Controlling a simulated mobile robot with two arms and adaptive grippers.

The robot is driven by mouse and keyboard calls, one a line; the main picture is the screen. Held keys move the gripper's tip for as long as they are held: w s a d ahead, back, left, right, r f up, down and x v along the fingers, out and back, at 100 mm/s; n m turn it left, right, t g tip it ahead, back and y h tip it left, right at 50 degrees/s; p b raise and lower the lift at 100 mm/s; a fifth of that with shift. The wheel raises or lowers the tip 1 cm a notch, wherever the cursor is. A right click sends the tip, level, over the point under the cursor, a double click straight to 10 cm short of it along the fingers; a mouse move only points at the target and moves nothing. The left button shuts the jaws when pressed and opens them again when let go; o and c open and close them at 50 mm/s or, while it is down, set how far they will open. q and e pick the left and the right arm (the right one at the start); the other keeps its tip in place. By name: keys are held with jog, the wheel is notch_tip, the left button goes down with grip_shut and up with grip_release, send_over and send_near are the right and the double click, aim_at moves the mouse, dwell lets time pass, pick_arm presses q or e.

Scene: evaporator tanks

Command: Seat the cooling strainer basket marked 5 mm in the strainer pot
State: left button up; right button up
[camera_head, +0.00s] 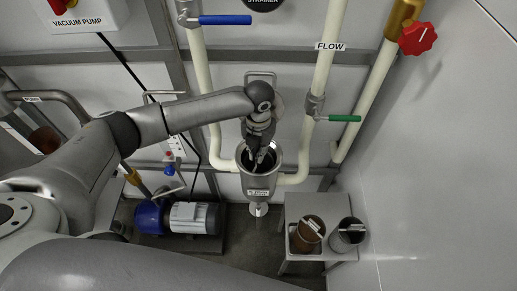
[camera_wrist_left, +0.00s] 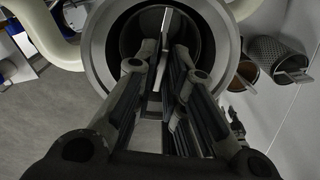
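The strainer pot (camera_head: 259,182) is a steel cup at the pipework, open at the top; its pale rim (camera_wrist_left: 97,58) rings the left wrist view. My left gripper (camera_head: 258,156) reaches down into its mouth. In the left wrist view, a dark round basket (camera_wrist_left: 130,38) shows inside the rim, apparently within the pot. A thin upright grey plate, apparently its handle (camera_wrist_left: 165,22), stands between my fingers (camera_wrist_left: 164,52). The fingers are close on both sides; I cannot tell whether they press on it. No 5 mm mark is readable. My right gripper is out of view.
A small side table (camera_head: 298,206) right of the pot carries a brown basket (camera_head: 307,240) and a grey basket (camera_head: 346,240). A green-handled valve (camera_head: 344,118) and pipes stand near the pot. A blue pump motor (camera_head: 150,217) sits on the floor at left.

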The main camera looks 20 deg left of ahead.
pick_arm(q)
jog(key=shift+o, duration=1.1)
jog(key=shift+r, duration=0.1)
jog(key=shift+r, duration=0.4)
notch_tip(320, 180, up, 12)
jog(key=b, duration=0.2)
jog(key=shift+r+b, duration=0.15)
jog(key=shift+b, duration=0.25)
